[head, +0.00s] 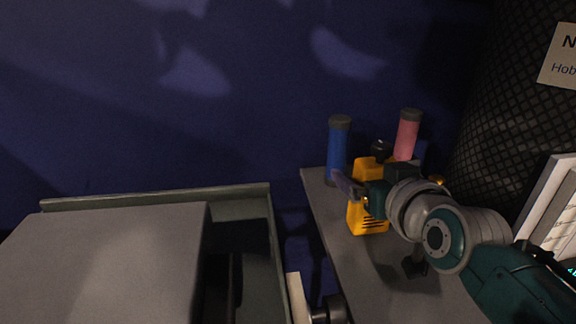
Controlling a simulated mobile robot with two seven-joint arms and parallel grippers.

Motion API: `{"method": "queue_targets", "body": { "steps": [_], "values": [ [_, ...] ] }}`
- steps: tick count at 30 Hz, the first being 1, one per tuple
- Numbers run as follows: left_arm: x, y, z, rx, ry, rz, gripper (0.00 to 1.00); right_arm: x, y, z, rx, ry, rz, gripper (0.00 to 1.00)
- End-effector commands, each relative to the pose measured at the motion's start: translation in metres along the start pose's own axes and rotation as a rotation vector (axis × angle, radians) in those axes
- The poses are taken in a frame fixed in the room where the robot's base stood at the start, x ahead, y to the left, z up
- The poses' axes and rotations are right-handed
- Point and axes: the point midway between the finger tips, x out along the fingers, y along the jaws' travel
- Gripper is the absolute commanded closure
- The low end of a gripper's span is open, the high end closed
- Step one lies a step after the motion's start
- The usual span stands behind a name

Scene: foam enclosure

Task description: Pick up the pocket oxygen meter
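A yellow device with dark slots (369,217), which looks like the pocket oxygen meter, stands on the narrow grey shelf (352,262) at right of centre. My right arm comes in from the right. My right gripper (346,185) is in front of or over the device's upper part and hides some of it. I cannot tell whether its fingers touch the device or how far apart they are. My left gripper is not in view.
A blue cylinder with a grey cap (338,148) and a pink one (407,135) stand behind the device. A dark round knob (381,149) shows between them. A grey open-topped bin (160,198) is at left. A dark mesh-textured surface (500,110) rises at right.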

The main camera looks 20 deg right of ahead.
Motion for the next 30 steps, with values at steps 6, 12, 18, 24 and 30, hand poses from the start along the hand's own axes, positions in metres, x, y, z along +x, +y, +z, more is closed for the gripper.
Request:
{"method": "queue_targets", "body": {
  "steps": [6,12,18,24,30],
  "values": [
    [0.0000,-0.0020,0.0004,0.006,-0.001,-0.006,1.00,0.0009,0.0003,-0.0007,0.000,0.000,0.000,0.00],
    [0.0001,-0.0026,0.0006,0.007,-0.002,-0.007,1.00,0.0008,0.0002,-0.0005,0.000,0.000,0.000,0.22],
    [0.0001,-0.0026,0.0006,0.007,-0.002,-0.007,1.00,0.0007,0.0001,-0.0004,0.000,0.000,0.000,0.45],
    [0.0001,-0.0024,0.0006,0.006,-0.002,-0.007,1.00,0.0006,0.0001,-0.0003,0.000,0.000,0.000,0.68],
    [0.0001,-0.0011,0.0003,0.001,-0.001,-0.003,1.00,0.0006,0.0001,-0.0003,0.000,0.000,0.000,0.90]
  ]
}}
